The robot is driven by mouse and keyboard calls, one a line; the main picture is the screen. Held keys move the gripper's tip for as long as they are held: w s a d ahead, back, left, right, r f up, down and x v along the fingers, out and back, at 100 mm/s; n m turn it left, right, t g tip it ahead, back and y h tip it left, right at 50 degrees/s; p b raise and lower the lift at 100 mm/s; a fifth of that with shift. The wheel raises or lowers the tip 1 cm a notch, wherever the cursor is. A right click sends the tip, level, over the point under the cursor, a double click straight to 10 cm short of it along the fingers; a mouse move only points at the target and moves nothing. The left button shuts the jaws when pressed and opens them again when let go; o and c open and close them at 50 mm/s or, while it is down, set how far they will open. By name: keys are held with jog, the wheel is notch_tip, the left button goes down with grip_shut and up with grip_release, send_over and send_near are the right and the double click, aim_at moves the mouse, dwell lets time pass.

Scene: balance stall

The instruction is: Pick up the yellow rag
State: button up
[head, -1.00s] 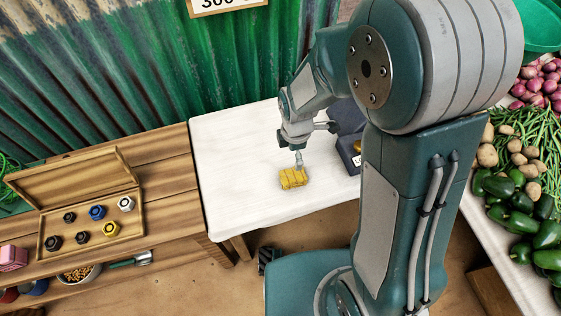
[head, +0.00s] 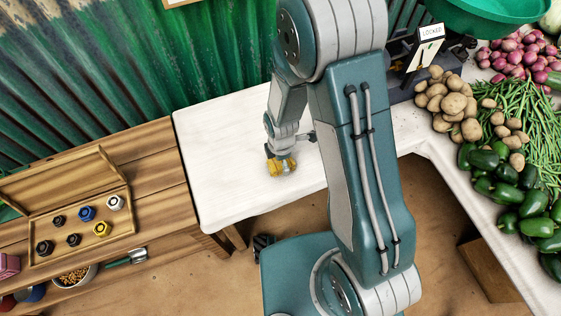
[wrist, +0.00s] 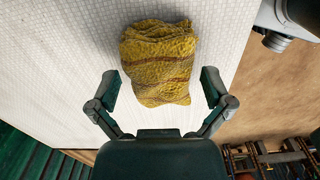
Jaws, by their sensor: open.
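The yellow rag (wrist: 158,62) is a folded, textured cloth with brownish stripes, lying on the white table. In the head view the yellow rag (head: 289,165) lies near the table's front edge, partly hidden by my gripper (head: 279,160). In the wrist view my gripper (wrist: 160,88) is open and empty, its two fingers spread wide. The fingertips stand to the left and right of the rag's near end. Most of the rag extends beyond the fingertips. I cannot tell the exact height of the fingers above the cloth.
The white table (head: 215,150) is clear around the rag. On the left, a wooden bench (head: 160,165) holds an open wooden box (head: 122,225) of weights. On the right are potatoes (head: 452,103), green peppers (head: 535,222) and a scale labelled LOCKED (head: 430,45).

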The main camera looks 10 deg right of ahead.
jog(key=c, duration=1)
jog(key=shift+a+r, duration=0.1)
